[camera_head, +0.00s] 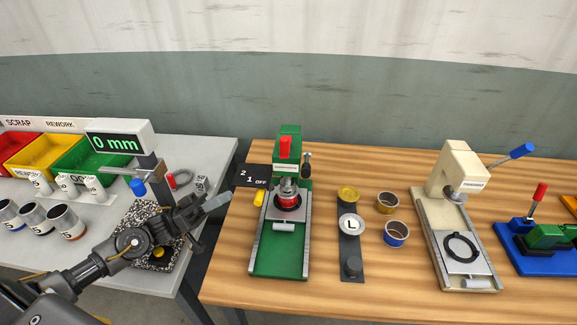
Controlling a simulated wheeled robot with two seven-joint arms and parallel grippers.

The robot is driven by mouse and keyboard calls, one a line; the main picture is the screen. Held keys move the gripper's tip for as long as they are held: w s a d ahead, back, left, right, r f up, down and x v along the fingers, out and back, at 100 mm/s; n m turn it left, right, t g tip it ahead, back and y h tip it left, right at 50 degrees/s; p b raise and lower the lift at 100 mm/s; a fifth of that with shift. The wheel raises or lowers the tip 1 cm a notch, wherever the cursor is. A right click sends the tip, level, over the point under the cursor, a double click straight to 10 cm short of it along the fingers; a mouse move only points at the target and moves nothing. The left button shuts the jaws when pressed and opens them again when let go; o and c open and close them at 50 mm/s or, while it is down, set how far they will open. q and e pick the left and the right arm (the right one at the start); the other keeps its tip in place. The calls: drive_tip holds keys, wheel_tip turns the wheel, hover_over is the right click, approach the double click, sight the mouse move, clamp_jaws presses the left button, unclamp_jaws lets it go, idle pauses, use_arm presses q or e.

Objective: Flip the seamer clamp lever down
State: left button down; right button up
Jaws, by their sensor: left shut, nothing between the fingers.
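My left gripper (222,199) is shut and empty, pointing right, in front of the gap between the tables. It is left of the green machine and apart from it. My right gripper is out of view.
A gauge stand (150,165) is behind my left arm. A cream press (460,168) with a blue-tipped lever and several tins stand farther right.

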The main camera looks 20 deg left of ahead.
use_arm(q)
drive_tip(key=p+x, duration=0.8)
drive_tip(key=x, duration=1.1)
drive_tip(key=shift+d+r, duration=0.25)
drive_tip(key=shift+r, duration=0.05)
drive_tip(key=shift+f, duration=0.1)
drive_tip(key=shift+s+f+b, duration=0.3)
drive_tip(key=shift+f+b, duration=0.15)
drive_tip(key=shift+f, duration=0.25)
drive_tip(key=b+v, duration=0.4)
drive_tip(key=v, duration=0.6)
drive_tip(key=shift+a+f+b, duration=0.25)
drive_tip(key=shift+b, duration=0.15)
